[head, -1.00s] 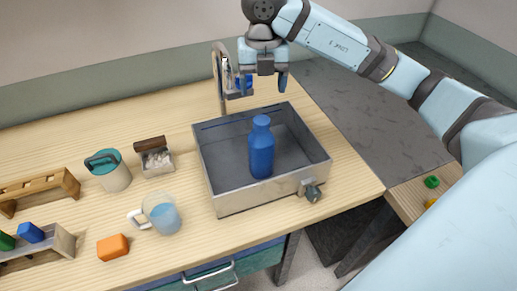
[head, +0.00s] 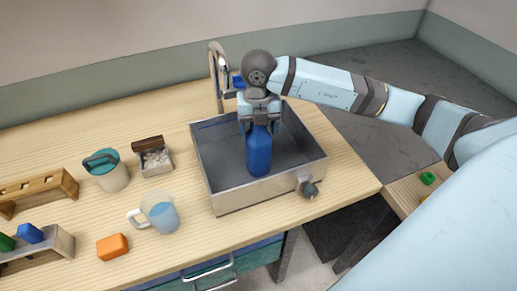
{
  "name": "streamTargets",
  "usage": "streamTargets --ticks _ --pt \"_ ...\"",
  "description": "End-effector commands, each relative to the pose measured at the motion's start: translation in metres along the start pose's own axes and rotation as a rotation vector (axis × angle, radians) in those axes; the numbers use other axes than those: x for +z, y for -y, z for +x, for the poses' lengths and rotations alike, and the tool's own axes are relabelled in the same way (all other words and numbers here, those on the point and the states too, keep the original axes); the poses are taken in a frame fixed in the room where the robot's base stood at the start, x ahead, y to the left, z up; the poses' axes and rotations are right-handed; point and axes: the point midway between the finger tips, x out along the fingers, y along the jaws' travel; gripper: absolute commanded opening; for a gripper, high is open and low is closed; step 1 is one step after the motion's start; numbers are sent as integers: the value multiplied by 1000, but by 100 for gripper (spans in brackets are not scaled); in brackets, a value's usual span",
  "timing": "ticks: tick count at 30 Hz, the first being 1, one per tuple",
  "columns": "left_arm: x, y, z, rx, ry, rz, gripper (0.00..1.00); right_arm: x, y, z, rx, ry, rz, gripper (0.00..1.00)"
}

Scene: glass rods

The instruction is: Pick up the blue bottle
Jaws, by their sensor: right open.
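The blue bottle (head: 259,155) stands upright in the grey metal sink (head: 203,165). My right gripper (head: 259,122) points down over the bottle's top, with its fingers on either side of the neck and upper part. The gripper is open, and I cannot tell whether a finger touches the bottle. The bottle's cap is hidden behind the gripper. My left gripper is not in view.
A faucet (head: 216,75) rises behind the sink. A knob (head: 309,189) sits on its front. To the left stand a glass mug (head: 160,213), a teal-lidded canister (head: 107,172), a small box (head: 155,160), wooden racks (head: 38,190) and an orange block (head: 112,246).

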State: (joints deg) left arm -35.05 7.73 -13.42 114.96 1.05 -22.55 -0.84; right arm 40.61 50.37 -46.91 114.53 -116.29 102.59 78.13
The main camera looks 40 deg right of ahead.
Motion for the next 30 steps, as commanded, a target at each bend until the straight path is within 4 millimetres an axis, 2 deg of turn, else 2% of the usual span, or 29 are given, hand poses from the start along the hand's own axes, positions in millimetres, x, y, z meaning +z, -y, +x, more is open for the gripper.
streamTargets --ticks 6,15,16,30 --pt "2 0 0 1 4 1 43 0 0 1 1 1 0 73" --pt "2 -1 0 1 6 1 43 0 0 1 1 1 0 4" --pt "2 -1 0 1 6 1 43 0 0 1 1 1 0 0" --pt "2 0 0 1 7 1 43 1 0 -6 2 3 0 0"
